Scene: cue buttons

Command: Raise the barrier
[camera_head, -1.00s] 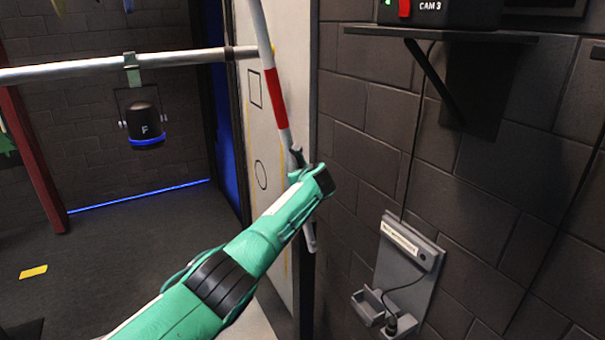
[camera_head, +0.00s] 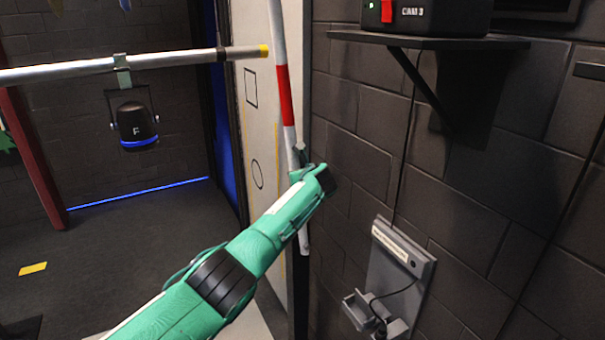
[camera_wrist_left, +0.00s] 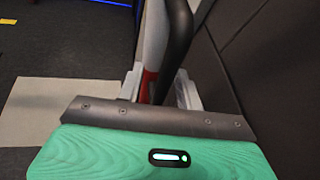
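The barrier (camera_head: 284,85) is a white pole with a red band. It stands nearly upright in front of a pale panel, leaning very slightly left at its top; its upper end is out of view. My left gripper (camera_head: 301,160) is at the lower part of the pole. In the left wrist view, the gripper's two fingers (camera_wrist_left: 158,90) are on either side of the pole (camera_wrist_left: 155,45) and a dark curved bar (camera_wrist_left: 177,40), and look shut on the barrier. The exact contact is partly hidden by the gripper body. My right gripper is out of view.
A brick wall (camera_head: 480,170) is close on the right, with a shelf (camera_head: 430,42) above and a grey wall holder (camera_head: 395,285) below. A horizontal metal pipe (camera_head: 170,58) with a hanging lamp (camera_head: 135,125) is at left. The floor at left is mostly open.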

